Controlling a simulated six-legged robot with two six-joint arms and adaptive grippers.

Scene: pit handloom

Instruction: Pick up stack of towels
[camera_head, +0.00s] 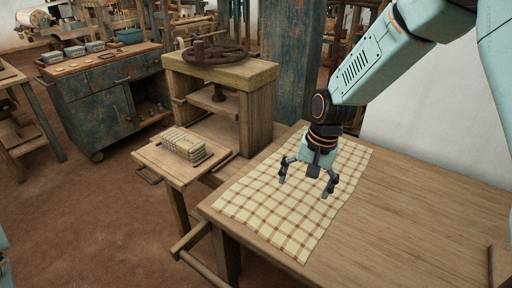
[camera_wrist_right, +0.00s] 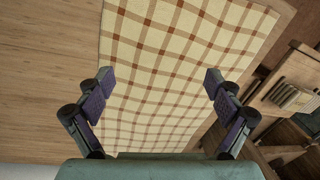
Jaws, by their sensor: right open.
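The stack of towels (camera_head: 184,143) sits on a small wooden side table (camera_head: 160,162), left of the large table in the head view. It is cream with darker lines. It also shows in the right wrist view (camera_wrist_right: 292,98) at the far right edge. My right gripper (camera_head: 306,190) is open and empty, pointing down above a checked cloth (camera_head: 262,214) spread flat on the large table. It is apart from the towels, well to their right in the head view. The wrist view shows both fingers (camera_wrist_right: 155,90) wide apart over the cloth (camera_wrist_right: 165,60). My left gripper is not in view.
A wooden press (camera_head: 220,72) with a dark handwheel stands just behind the towels' table. The large table (camera_head: 420,200) is bare on its right side. A blue-green cabinet (camera_head: 105,95) with small trays stands at the back left. Brown floor lies open at front left.

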